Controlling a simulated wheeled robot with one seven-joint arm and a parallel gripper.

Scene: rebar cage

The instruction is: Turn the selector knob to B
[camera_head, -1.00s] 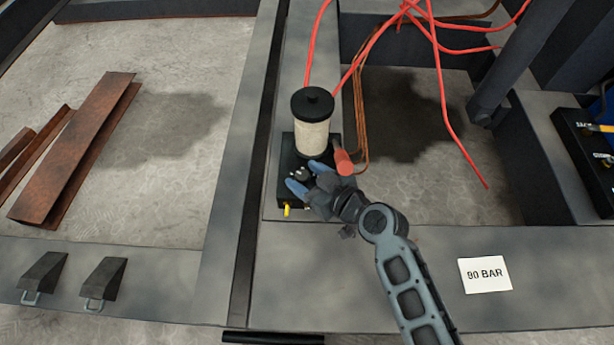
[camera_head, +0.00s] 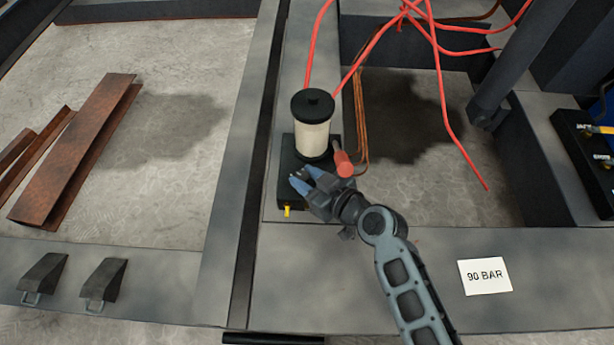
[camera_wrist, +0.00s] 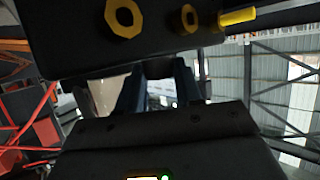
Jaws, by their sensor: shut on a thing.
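The black pump block (camera_head: 287,158) stands on the grey beam and carries a cream reservoir (camera_head: 313,138) with a black cap. My gripper (camera_head: 306,179) reaches over the block's top from the lower right, with its blue fingers close together. In the wrist view my gripper (camera_wrist: 158,85) points at the block, and the small dark selector knob (camera_wrist: 158,68) shows between the fingers. My gripper is shut on the selector knob. The knob is mostly hidden by the fingers, so its pointer and the position letters cannot be read.
A red handle (camera_head: 343,163) stands close beside my gripper on the block's right. A yellow fitting (camera_head: 287,211) sticks out of the block's front. Red hoses (camera_head: 370,45) run behind. A "90 BAR" card (camera_head: 485,276) lies on the front beam.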

